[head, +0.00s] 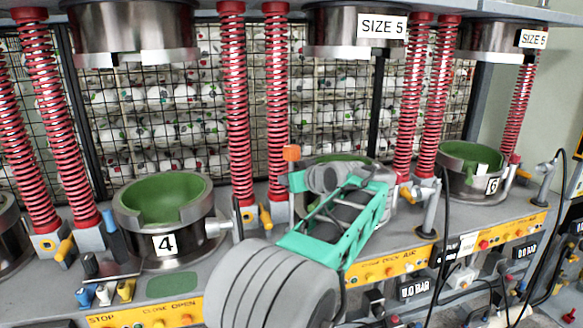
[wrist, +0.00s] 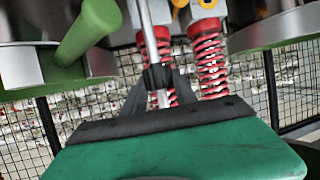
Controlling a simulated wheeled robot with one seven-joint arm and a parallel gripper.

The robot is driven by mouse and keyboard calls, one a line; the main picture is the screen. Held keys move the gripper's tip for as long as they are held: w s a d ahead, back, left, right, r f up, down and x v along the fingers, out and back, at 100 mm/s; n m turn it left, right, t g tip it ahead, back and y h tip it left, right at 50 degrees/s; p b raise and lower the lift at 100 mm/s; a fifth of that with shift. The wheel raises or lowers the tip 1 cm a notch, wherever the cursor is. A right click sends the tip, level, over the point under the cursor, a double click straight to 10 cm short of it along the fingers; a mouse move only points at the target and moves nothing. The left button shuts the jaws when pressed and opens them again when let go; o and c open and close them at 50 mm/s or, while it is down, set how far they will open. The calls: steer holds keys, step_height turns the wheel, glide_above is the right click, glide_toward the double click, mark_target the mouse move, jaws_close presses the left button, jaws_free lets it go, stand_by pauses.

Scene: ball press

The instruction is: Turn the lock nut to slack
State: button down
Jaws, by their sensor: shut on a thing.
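In the wrist view my gripper (wrist: 160,92) reaches out beyond my teal hand cover. Its two dark fingers are closed around a small black nut-like piece (wrist: 156,76), which I take to be the lock nut. This piece sits on a thin silver rod (wrist: 147,25) between the fingers. Its exact angle and thread cannot be made out. In the head view my teal and grey arm covers the middle station, and the fingertips and the nut are hidden behind it.
Red springs (wrist: 209,60) stand just beyond the fingers. A green bar (wrist: 88,32) and metal cups with green lining (wrist: 275,30) flank the gripper closely. In the head view, cup 4 (head: 165,245) and cup 6 (head: 470,190) stand either side, above yellow button panels (head: 150,314).

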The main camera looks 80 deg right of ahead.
steer(key=n+y+p, duration=0.1)
steer(key=n+t+p, duration=0.1)
steer(key=p, duration=0.1)
steer(key=shift+d+r+t+y, duration=0.1)
steer(key=shift+r+t+y, duration=0.2)
steer(key=shift+r+y, duration=0.1)
steer(key=shift+f+n+y+p, duration=0.2)
steer(key=shift+n+y+p, duration=0.2)
steer(key=shift+p, duration=0.4)
steer(key=shift+f+t, duration=0.1)
steer(key=shift+t, duration=0.2)
steer(key=c, duration=1)
jaws_free()
steer(key=shift+w, duration=0.1)
steer(key=v, duration=0.8)
steer(key=shift+b, duration=0.3)
